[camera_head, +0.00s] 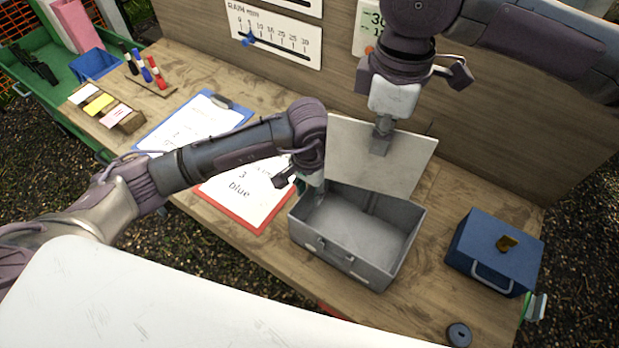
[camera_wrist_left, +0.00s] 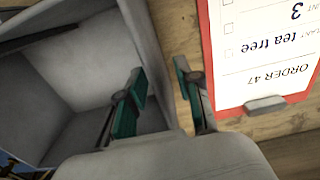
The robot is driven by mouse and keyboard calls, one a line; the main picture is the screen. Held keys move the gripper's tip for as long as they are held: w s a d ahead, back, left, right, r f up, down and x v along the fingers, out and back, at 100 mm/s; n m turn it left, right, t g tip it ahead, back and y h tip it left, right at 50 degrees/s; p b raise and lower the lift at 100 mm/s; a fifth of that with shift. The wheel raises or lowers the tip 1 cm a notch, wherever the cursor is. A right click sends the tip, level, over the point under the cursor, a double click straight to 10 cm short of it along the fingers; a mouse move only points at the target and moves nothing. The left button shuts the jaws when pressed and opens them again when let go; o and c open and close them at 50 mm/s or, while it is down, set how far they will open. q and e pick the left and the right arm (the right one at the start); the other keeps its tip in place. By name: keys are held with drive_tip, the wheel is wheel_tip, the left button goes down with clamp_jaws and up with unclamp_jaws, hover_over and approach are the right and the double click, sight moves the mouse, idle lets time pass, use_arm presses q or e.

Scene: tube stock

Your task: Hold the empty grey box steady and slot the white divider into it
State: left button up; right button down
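The grey box (camera_head: 345,262) stands open on the table, with bare grey inside walls and floor. It also shows in the left wrist view (camera_wrist_left: 90,60). My left gripper (camera_head: 312,188) is at the box's left wall. The white divider (camera_head: 400,165) is a flat panel, upright and slightly tilted, at the back edge of the box. My right gripper (camera_head: 381,140) is shut on its upper middle. Whether the divider's lower edge is inside the box is unclear.
A blue box (camera_head: 495,250) with a handle stands right of the grey box. A red clipboard (camera_head: 248,205) lies left of it, a blue clipboard (camera_head: 195,122) farther left. A wooden panel (camera_head: 330,85) rises behind. A dark round item (camera_head: 459,335) lies at front right.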

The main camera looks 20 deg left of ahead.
use_arm(q)
drive_tip(key=shift+f, duration=0.45)
clamp_jaws()
